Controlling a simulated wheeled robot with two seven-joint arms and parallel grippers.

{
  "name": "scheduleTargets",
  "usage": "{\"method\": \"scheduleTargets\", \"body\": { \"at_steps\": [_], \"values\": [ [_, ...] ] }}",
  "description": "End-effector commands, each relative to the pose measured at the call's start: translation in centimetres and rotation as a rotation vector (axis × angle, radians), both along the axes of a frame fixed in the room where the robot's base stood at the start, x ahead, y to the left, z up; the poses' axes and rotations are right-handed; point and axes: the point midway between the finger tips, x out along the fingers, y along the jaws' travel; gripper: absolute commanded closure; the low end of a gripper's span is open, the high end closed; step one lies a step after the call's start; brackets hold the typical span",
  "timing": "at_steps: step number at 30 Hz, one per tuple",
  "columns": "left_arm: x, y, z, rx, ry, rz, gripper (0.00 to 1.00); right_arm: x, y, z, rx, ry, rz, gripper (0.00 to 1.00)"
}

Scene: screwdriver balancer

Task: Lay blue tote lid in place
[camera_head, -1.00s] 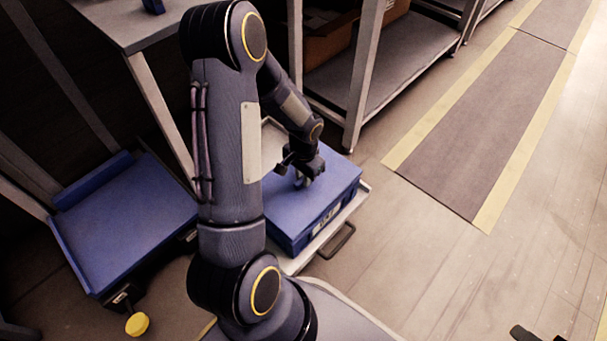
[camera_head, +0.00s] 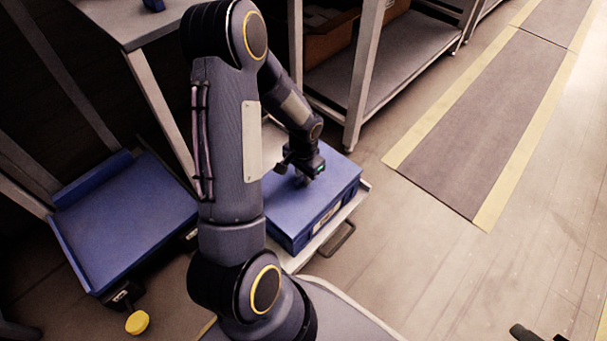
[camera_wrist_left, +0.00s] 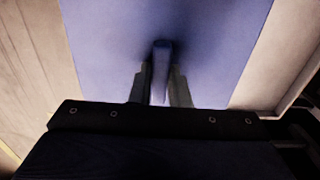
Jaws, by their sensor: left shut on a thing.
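The blue tote lid (camera_head: 334,178) lies flat over the blue tote (camera_head: 297,243), which has a pale label on its front side. From here I see no clear gap between lid and tote. My left gripper (camera_head: 308,178) reaches down onto the top of the lid. In the left wrist view its two fingers (camera_wrist_left: 160,88) are shut on the upright blue handle (camera_wrist_left: 161,62) of the lid (camera_wrist_left: 215,45). A dark piece at the bottom right edge may be part of my right gripper (camera_head: 524,332); its fingers cannot be made out.
The tote stands on a pale tray or cart (camera_head: 362,189) with a dark handle (camera_head: 342,238). Left of it is a blue platform (camera_head: 125,220) with a yellow knob (camera_head: 137,323). A grey shelf rack (camera_head: 365,75) stands behind.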

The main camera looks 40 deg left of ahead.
Motion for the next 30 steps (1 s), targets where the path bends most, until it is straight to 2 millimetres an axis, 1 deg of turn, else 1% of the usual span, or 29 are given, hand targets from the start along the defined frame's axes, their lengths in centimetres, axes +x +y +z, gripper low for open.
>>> {"method": "scheduleTargets", "body": {
  "at_steps": [18, 30],
  "values": [
    [0.0, 0.0, -1.0, 0.0, -0.001, -0.001, 1.0, 0.0, 0.0, -0.8, 0.0, 0.0, 0.0, 0.61],
    [0.0, 0.0, -1.0, 0.0, -0.001, 0.0, 1.0, 0.0, 0.0, -0.8, 0.0, 0.0, 0.0, 0.61]
  ]
}}
